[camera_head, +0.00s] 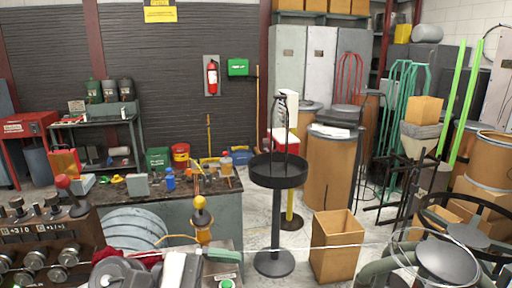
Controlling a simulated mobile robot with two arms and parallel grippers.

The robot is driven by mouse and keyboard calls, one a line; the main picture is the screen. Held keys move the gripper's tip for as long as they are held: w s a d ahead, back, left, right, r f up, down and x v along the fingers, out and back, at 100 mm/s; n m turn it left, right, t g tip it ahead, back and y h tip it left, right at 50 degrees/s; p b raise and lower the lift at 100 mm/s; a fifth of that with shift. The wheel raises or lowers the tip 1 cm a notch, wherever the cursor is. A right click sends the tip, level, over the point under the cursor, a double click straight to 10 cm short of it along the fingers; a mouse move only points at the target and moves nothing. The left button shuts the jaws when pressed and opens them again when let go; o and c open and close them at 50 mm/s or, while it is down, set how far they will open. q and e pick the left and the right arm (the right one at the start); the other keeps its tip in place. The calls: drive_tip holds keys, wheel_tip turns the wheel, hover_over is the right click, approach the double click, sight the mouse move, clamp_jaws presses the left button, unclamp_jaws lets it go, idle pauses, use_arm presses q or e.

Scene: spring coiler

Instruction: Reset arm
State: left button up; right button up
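Neither of my grippers shows clearly in the head view. The spring coiler machine (45,235) fills the lower left, with counters, several dials and a lever with a red knob (62,182). Grey and white parts (175,270) sit at the bottom edge, cut off by the frame; I cannot tell exactly what they are. A green button (227,284) shows beside them. A thin wire (300,249) runs across the foreground to a reel (447,262) with loose wire loops at the lower right. No arm of mine can be made out for certain.
A black round tray stand (278,173) stands mid-floor, beside an open cardboard box (337,246). A workbench (205,200) with tools and bottles is behind the coiler. Drums (330,170), hand trucks (402,95) and boxes crowd the right. Some floor around the stand is bare.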

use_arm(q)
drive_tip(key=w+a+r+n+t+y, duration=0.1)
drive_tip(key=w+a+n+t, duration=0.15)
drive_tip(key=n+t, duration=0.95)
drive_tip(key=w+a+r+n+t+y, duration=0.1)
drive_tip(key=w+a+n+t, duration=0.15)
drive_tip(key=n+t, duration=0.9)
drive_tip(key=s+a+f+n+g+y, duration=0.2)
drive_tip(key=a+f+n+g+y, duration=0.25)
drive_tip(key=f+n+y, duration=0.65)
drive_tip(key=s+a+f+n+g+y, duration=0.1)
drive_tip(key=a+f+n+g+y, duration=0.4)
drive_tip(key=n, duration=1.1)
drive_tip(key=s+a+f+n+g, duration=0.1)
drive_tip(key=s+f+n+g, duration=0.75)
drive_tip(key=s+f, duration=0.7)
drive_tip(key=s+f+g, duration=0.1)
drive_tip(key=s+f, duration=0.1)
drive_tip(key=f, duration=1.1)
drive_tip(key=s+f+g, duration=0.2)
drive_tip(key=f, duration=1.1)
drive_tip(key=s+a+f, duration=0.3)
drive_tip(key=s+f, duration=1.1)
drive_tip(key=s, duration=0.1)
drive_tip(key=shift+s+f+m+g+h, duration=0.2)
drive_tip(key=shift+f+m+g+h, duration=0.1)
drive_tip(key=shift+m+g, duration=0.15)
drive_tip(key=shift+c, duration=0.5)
